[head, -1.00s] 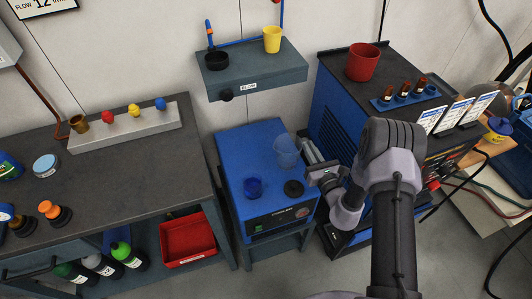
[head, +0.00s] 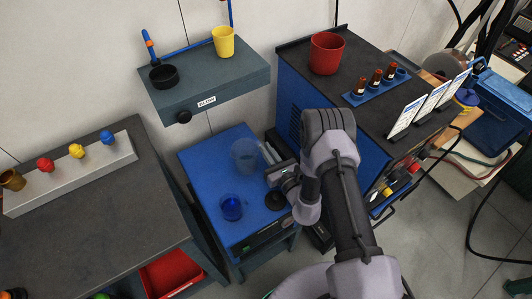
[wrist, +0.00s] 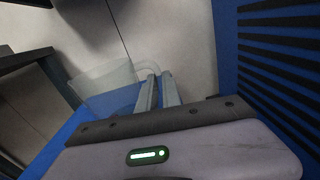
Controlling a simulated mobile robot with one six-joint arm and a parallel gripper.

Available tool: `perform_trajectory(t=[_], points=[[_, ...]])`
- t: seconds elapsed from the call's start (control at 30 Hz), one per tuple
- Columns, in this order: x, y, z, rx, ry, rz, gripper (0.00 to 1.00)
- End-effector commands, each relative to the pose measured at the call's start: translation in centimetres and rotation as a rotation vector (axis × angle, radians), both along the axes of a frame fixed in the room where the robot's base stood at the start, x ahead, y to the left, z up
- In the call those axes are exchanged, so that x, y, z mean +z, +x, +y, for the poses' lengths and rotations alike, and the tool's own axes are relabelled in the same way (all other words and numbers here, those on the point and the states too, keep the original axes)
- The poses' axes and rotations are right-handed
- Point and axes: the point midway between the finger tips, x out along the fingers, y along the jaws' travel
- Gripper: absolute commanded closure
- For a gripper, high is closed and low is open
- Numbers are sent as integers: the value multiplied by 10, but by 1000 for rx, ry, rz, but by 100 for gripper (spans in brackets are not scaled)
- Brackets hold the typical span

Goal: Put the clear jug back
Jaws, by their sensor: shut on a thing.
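The clear jug (head: 244,156) is see-through and stands upright at the back right of the blue unit's top (head: 205,158). I cannot tell whether its base touches that top. In the wrist view the jug (wrist: 108,88) is left of the fingers, its handle reaching towards them. My gripper (head: 268,154) comes from the right and is shut on the jug at its handle side. In the wrist view the two grey fingers (wrist: 158,90) are close together, and the exact grip is hard to see.
A dark blue cup (head: 231,207) and a black round piece (head: 275,201) are on the same top. A wall shelf (head: 205,92) with a yellow cup (head: 223,41) and black dish (head: 164,76) is behind. A blue cabinet (head: 290,98) with a red cup (head: 326,53) rises close on the right.

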Motion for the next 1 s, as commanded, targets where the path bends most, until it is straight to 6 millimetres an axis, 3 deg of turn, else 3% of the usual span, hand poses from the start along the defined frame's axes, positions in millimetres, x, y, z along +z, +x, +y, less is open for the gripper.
perform_trajectory(t=[0.27, 0.4, 0.77, 1.0], points=[[-1, 0, 0, 1, 0, -1, 100], [-1, 0, 0, 1, -2, -1, 70], [5, 0, 0, 1, -2, -1, 70], [5, -38, -24, 0, -2, 3, 70]])
